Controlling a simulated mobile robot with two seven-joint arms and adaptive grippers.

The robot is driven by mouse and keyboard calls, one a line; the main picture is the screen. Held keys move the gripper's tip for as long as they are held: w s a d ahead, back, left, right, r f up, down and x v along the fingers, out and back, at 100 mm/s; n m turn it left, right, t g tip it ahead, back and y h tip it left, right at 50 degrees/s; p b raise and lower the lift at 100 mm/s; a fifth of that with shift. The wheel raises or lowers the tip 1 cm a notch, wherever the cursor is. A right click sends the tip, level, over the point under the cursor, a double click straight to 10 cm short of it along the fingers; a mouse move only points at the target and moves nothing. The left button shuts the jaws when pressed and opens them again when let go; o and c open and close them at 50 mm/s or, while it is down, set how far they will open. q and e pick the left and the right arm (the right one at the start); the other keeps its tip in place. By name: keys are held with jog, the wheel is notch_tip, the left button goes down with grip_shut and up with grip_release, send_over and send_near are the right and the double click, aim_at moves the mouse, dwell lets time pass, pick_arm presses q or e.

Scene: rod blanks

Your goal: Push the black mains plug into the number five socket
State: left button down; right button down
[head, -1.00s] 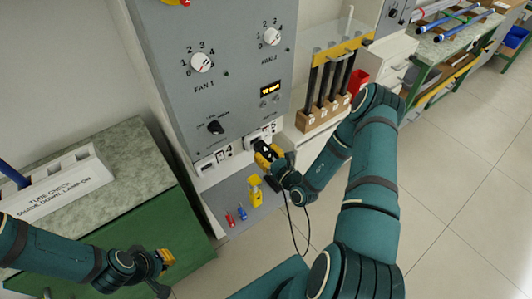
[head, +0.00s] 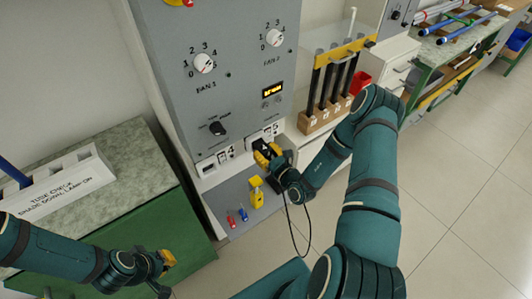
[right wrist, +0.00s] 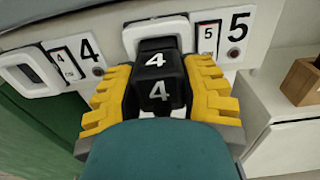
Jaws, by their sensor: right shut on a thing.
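My right gripper (head: 266,154) is at the panel's lower right, its yellow fingers on both sides of the black mains plug (right wrist: 158,88). The plug carries a white 4 on two faces. It is directly in front of the white number five socket (right wrist: 133,36), left of the switch and the 5 label (right wrist: 238,27). The plug covers most of this socket, and I cannot tell how deep its pins are. A dark cable hangs below the right gripper in the head view. My left gripper (head: 164,262) is low at the left, away from the sockets; its finger gap is unclear.
The number four socket (right wrist: 30,73) is to the left. A wooden rack (head: 318,119) is to the right.

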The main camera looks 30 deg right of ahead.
jog(key=shift+w+a, duration=0.1)
jog(key=shift+w, duration=0.75)
jog(key=shift+c, duration=2.4)
grip_release()
jog(key=s, duration=1.2)
jog(key=shift+d, duration=0.45)
